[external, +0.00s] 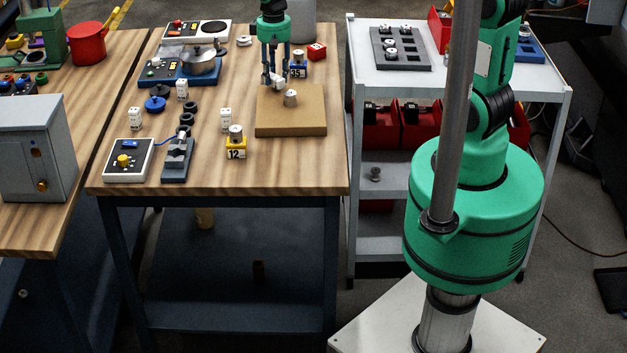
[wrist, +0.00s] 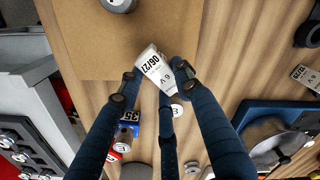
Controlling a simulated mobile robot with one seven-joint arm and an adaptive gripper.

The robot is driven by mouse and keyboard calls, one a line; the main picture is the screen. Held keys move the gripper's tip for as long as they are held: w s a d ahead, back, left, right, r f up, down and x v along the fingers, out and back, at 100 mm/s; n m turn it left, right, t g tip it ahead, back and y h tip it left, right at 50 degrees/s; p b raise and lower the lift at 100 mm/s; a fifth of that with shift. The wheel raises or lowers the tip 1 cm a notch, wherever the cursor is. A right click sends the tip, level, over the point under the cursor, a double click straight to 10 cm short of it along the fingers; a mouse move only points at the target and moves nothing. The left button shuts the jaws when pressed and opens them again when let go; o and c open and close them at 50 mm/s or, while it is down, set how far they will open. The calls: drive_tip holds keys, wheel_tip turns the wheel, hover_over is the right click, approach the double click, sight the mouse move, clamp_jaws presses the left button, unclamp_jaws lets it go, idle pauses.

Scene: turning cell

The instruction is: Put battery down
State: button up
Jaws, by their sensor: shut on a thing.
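My gripper (external: 276,80) hangs over the wooden bench near the back edge of the brown board (external: 290,122). In the wrist view its blue fingers (wrist: 160,82) are shut on a white battery (wrist: 153,66) marked "6 V" and "06/27". The battery looks tilted, and its lower part is partly hidden by the fingers. I cannot tell whether it touches the board or the bench. Similar white labelled blocks stand on the bench: one at the left (external: 134,118), one behind it (external: 182,90) and one near the middle (external: 226,118).
A small metal part (external: 290,98) stands on the brown board. A yellow holder marked 12 (external: 236,153) is at the front, and a blue holder marked 35 (external: 299,72) is behind the board. Bare wood lies front right.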

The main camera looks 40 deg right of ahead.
drive_tip(key=shift+a, duration=0.1)
idle(0.6)
drive_tip(key=shift+w+a+r, duration=0.55)
drive_tip(key=shift+w, duration=0.1)
drive_tip(key=w+a+r+b, duration=0.1)
drive_tip(key=w+a+r, duration=0.3)
drive_tip(key=w+a, duration=0.2)
drive_tip(key=shift+w+a, duration=0.15)
drive_tip(key=shift+a, duration=0.95)
drive_tip(key=b, duration=0.1)
hover_over(232, 97)
drive_tip(key=shift+f, duration=2.5)
drive_tip(key=shift+f+b, duration=0.45)
drive_tip(key=shift+f, duration=2.05)
drive_tip(key=shift+f, duration=0.2)
